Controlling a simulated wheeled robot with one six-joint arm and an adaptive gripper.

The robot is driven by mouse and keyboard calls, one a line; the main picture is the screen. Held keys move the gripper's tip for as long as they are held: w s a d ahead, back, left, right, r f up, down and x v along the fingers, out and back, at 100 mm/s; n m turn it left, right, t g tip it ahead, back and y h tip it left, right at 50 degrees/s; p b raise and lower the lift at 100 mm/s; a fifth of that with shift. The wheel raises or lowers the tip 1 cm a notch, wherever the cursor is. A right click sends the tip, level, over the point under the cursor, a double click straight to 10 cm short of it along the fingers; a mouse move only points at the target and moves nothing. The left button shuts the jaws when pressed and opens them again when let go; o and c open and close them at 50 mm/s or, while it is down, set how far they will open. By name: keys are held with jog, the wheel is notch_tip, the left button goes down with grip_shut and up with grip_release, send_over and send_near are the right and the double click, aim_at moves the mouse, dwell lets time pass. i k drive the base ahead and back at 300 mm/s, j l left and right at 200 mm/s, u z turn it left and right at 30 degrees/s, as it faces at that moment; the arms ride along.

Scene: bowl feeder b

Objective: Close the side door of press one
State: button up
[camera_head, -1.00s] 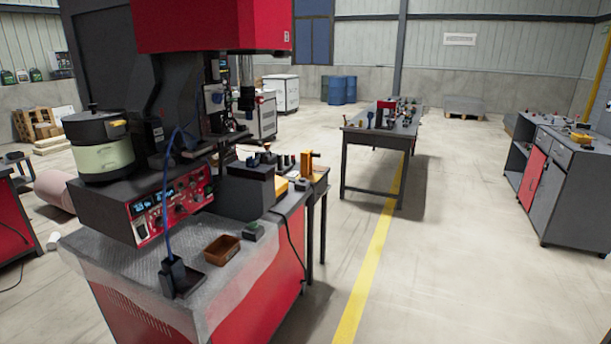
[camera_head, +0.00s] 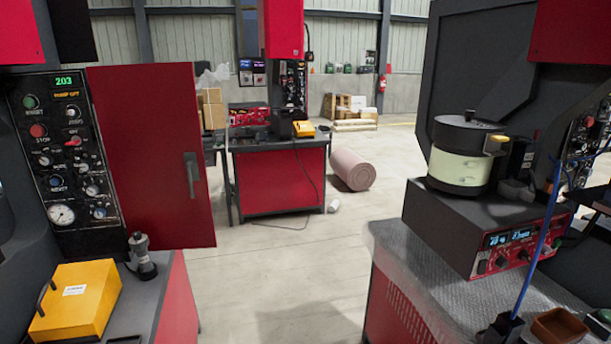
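A red door panel (camera_head: 145,150) with a dark vertical handle (camera_head: 191,174) stands out from the press (camera_head: 20,150) at the left. It looks swung open, its left edge beside a black control panel (camera_head: 62,150) with gauges, knobs and a green "203" display. No label shows whether this is press one. My gripper is not in view.
A yellow box (camera_head: 75,302) and a small dark fitting (camera_head: 142,255) sit on the left bench below the door. At the right, another machine carries a bowl feeder (camera_head: 464,155). Clear floor (camera_head: 300,270) lies between them. A pink roll (camera_head: 351,168) lies farther back.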

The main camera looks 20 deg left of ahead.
aim_at(148, 115)
jog(key=i+l+u, duration=0.1)
jog(key=u, duration=0.3)
jog(key=i+l+u, duration=0.2)
jog(key=u, duration=0.25)
jog(key=i+l+u, duration=0.2)
jog(key=u, duration=0.2)
jog(key=i+l+u, duration=0.15)
jog(key=l+u, duration=0.15)
jog(key=u, duration=0.15)
